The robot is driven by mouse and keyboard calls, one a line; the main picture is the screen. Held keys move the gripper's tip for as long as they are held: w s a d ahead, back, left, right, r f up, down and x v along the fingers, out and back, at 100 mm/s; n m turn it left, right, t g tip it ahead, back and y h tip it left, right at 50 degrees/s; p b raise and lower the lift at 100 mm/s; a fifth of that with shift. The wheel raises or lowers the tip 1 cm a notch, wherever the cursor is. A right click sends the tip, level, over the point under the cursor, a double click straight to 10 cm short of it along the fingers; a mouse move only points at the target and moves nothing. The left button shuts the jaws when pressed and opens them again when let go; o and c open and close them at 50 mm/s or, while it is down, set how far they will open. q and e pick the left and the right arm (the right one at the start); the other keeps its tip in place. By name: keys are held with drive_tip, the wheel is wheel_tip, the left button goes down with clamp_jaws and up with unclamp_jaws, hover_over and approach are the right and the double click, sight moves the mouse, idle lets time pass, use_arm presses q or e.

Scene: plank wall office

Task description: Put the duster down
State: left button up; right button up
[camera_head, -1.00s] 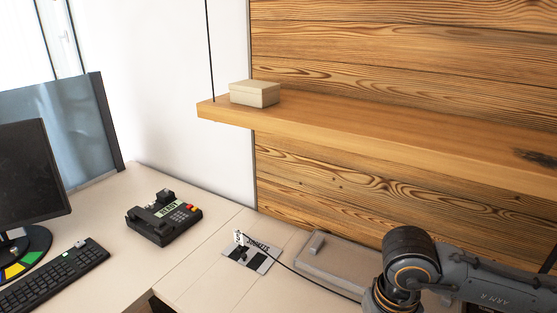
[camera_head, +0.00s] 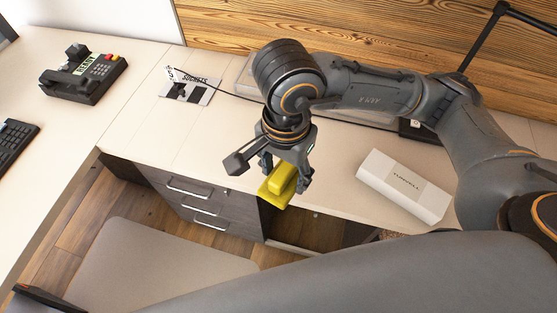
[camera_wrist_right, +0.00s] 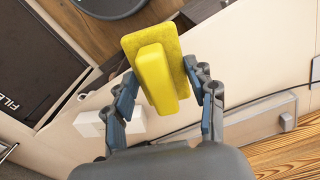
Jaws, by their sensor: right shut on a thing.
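The yellow duster (camera_head: 277,191) is in my right gripper (camera_head: 285,174), whose fingers stand on either side of its raised handle. In the head view, the duster overlaps the desk's front edge, above the drawer unit and an open gap. In the right wrist view, the duster (camera_wrist_right: 155,50) shows its flat base and long handle between the fingers (camera_wrist_right: 168,97) of my right gripper. It looks clear of the desk, though its height is hard to tell. My left gripper is not in view.
The cream desk (camera_head: 200,135) has free room behind and left of the duster. A white box (camera_head: 405,187) lies to the right. A sockets panel (camera_head: 189,90), black phone (camera_head: 85,75) and cable lie further back and left. Grey drawers (camera_head: 205,200) and a chair (camera_head: 150,265) are below.

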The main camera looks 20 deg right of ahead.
drive_tip(key=shift+s+a+f+m, duration=0.1)
drive_tip(key=shift+s+a+m, duration=0.1)
drive_tip(key=shift+a+m, duration=0.3)
drive_tip(key=w+d+f, duration=0.1)
drive_tip(key=w+f, duration=0.2)
drive_tip(key=w, duration=0.1)
drive_tip(key=w+d+f+p, duration=0.1)
drive_tip(key=w+f, duration=0.2)
drive_tip(key=w, duration=0.1)
drive_tip(key=w+d+f, duration=0.2)
drive_tip(key=w, duration=0.2)
drive_tip(key=shift+w+f, duration=0.2)
drive_tip(key=shift+f, duration=0.2)
drive_tip(key=shift+w+f, duration=0.2)
drive_tip(key=f+p, duration=0.1)
drive_tip(key=f, duration=0.2)
drive_tip(key=shift+w, duration=0.2)
drive_tip(key=shift+d+f, duration=0.1)
drive_tip(key=shift+f, duration=0.25)
